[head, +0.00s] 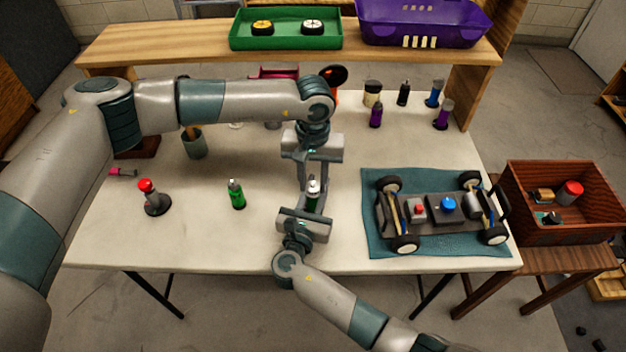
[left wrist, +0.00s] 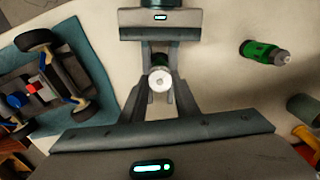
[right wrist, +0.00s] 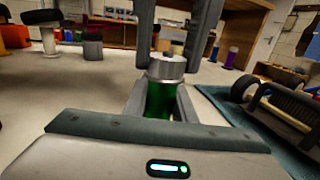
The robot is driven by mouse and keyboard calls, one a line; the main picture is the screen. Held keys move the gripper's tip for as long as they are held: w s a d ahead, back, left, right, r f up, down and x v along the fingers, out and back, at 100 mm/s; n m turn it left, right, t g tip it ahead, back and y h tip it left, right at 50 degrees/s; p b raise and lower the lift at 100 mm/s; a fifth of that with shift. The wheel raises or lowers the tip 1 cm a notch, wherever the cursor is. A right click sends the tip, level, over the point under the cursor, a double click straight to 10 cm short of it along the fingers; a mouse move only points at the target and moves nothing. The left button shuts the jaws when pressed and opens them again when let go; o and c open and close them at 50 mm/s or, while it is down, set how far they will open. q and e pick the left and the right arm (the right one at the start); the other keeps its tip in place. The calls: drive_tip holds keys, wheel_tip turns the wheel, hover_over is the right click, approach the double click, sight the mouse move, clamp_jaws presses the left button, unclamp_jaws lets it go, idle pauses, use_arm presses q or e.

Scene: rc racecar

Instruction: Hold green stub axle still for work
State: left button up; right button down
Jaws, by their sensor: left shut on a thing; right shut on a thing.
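A green stub axle (head: 313,193) with a silver top stands upright between my two grippers, near the middle of the table. My left gripper (head: 313,182) reaches it from the far side and is shut on its upper, silver part. My right gripper (head: 309,203) reaches it from the near side and is shut on the green body. In the right wrist view the silver cap (right wrist: 167,68) and green body (right wrist: 160,103) show between the fingers. The left wrist view looks onto its round silver end (left wrist: 159,82). Fingers hide part of it; I cannot tell whether its base touches the table.
A second green stub axle (head: 237,194) stands to the left, with a red-topped piece (head: 148,196) beyond it. The racecar (head: 440,213) sits on a teal mat (head: 372,180) at right. A wooden crate (head: 540,238) stands off the right edge. Purple and blue pieces stand at back right.

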sight(313, 185)
use_arm(q)
drive_tip(key=m, duration=0.3)
drive_tip(key=shift+w+m, duration=0.1)
drive_tip(key=shift+m, duration=2.2)
drive_tip(key=o, duration=1)
drive_tip(key=shift+o, duration=0.2)
drive_tip(key=shift+r, duration=0.1)
wheel_tip(313, 185, up, 12)
